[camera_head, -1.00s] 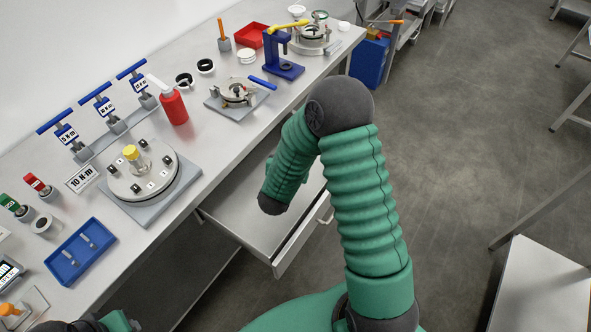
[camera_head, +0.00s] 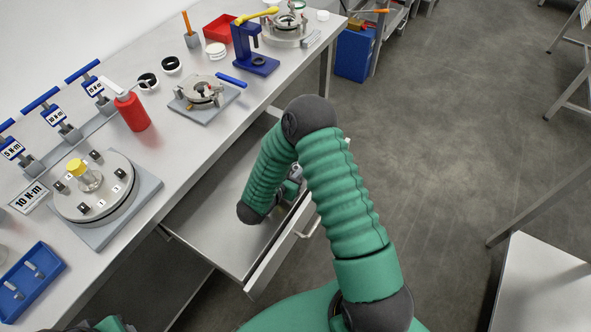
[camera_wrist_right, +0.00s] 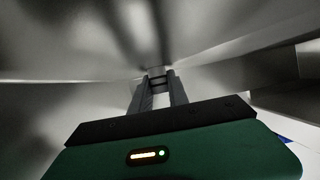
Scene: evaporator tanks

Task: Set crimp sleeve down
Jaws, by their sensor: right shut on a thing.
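In the right wrist view, my right gripper (camera_wrist_right: 157,82) is shut on a small grey cylindrical piece, the crimp sleeve (camera_wrist_right: 155,72), which shows at the fingertips against bare grey metal. The sleeve is small and dim, and I cannot tell whether it touches the metal. In the head view my right arm reaches down over the open drawer (camera_head: 222,236), and its fingers and the sleeve are hidden behind the arm. My left gripper is out of view. A blue tray (camera_head: 50,266) on the bench holds small grey metal cylinders.
The drawer stands pulled out below the bench edge, and its visible floor is largely bare. On the bench are a round fixture (camera_head: 128,204), a red bottle (camera_head: 132,112), a clamp plate (camera_head: 207,109) and a blue press (camera_head: 258,64). Open floor lies to the right.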

